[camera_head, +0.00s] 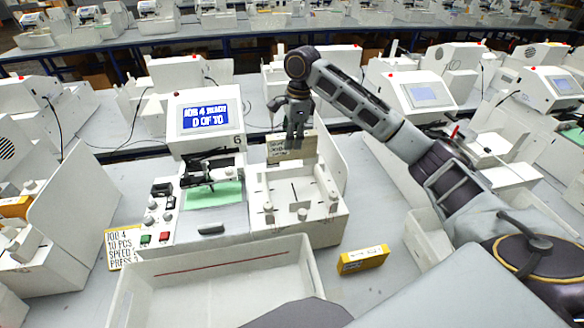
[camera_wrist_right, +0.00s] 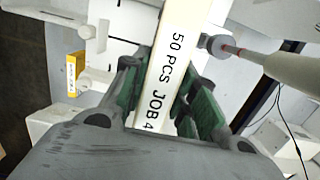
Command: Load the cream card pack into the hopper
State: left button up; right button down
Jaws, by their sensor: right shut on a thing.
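The cream card pack (camera_head: 291,149) is in my right gripper (camera_head: 294,132), held at the rear of the white hopper (camera_head: 312,228) on the plotter's right side. Whether it touches the hopper cannot be told. In the right wrist view the pack (camera_wrist_right: 172,68) reads "50 PCS JOB 4" and sits between the green-padded fingers. The plotter screen (camera_head: 206,117) reads "JOB 4 READY 0 OF 10". A green sheet (camera_head: 214,195) lies on the plotter bed beside the hopper. My left gripper is not in view.
A white tray (camera_head: 217,252) stands in front of the plotter. A yellow box (camera_head: 363,259) lies on the grey table to its right. A yellow job card (camera_head: 121,248) is at the left. Similar machines stand behind and on both sides.

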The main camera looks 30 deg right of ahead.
aim_at(292, 159)
notch_tip(292, 159, down, 8)
jog(key=shift+f+p, duration=0.1)
jog(key=shift+p, duration=0.4)
jog(key=shift+f+p, duration=0.35)
jog(key=shift+f, duration=1.5)
jog(key=shift+f, duration=0.15)
jog(key=c, duration=1.1)
grip_release()
jog(key=shift+s+d+r+b, duration=0.1)
jog(key=shift+d+r+b, duration=0.2)
jog(key=shift+r, duration=1.75)
jog(key=shift+s+d+r+b, duration=0.15)
jog(key=shift+r+b, duration=0.25)
jog(key=shift+r, duration=1.6)
jog(key=shift+d+r+b, duration=0.25)
jog(key=shift+r+b, duration=0.1)
jog(key=shift+r, duration=1.7)
